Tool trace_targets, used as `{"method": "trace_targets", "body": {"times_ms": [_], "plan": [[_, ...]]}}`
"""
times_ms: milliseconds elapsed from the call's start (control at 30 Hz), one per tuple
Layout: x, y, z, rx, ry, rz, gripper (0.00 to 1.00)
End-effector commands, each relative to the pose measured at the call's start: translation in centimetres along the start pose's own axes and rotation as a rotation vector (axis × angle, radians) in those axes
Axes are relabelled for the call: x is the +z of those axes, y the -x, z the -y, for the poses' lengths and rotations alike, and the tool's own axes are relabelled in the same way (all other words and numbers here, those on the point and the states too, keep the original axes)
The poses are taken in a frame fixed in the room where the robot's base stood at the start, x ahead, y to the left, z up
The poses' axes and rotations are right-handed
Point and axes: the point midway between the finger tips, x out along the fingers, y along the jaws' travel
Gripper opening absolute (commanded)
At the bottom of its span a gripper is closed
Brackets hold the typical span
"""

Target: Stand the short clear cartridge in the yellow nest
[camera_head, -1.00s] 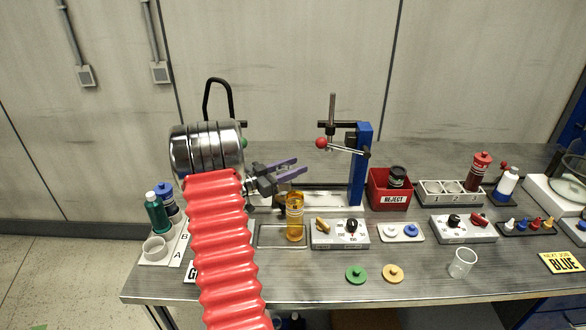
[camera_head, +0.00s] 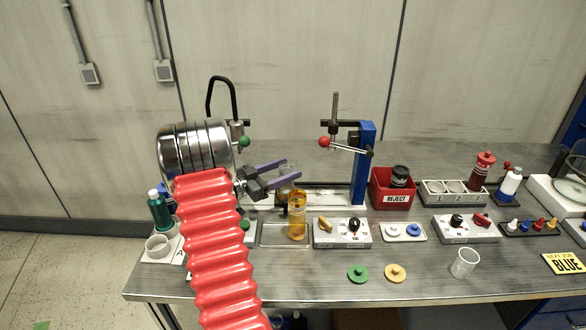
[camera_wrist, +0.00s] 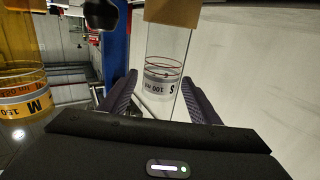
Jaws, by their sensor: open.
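The short clear cartridge (camera_wrist: 165,70), with a white band marked S 100 ml, is between my fingers in the wrist view. Its lettering shows upside down there. My gripper (camera_wrist: 160,100) is open, one finger on each side of the cartridge with gaps. In the head view my gripper (camera_head: 292,167) is left of the blue post, and the cartridge is barely visible. A tan-yellow block, apparently the nest (camera_wrist: 173,11), meets the cartridge's far end in the wrist view; I cannot tell how deep it sits. In the head view a tan piece (camera_head: 281,201) shows below my fingers.
An amber cartridge (camera_head: 297,222) stands close by at the front, also at left in the wrist view (camera_wrist: 22,95). The blue post (camera_head: 362,165) with a red-knobbed clamp stands to the right. A red reject bin (camera_head: 393,190) and an empty clear cup (camera_head: 464,263) are farther right.

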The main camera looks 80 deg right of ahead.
Motion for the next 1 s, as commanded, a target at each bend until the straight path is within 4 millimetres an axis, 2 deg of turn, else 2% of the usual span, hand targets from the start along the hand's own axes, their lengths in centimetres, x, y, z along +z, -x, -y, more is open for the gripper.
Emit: {"method": "trace_targets", "body": {"times_ms": [100, 300, 1000], "plan": [[0.0, 1.8, 0.0, -0.002, 0.000, 0.000, 0.57], [0.0, 3.3, 0.0, 0.000, -0.001, 0.000, 0.57], [0.0, 3.3, 0.0, 0.001, -0.001, 0.000, 0.57]]}}
